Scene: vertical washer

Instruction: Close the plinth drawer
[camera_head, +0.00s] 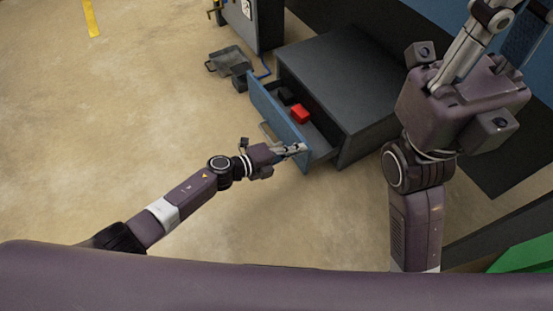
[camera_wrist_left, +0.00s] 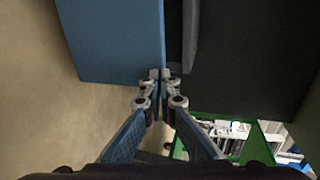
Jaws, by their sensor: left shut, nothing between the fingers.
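The plinth drawer (camera_head: 277,112) stands open from the low dark cabinet (camera_head: 345,75). Inside lie a red block and a dark item. My left gripper (camera_head: 303,148) is at the near end of the drawer front, by its top edge. In the left wrist view the blue drawer front (camera_wrist_left: 115,40) fills the upper left, and the shut, empty fingertips (camera_wrist_left: 160,75) are at its edge. I cannot tell whether they touch it. My right arm is raised at the right; its fingertips are out of frame.
A dark tray-like container (camera_head: 224,61) sits on the floor beyond the drawer, near a tall dark cabinet (camera_head: 262,22). A green object (camera_head: 525,256) is at the lower right. The floor to the left of the drawer is clear.

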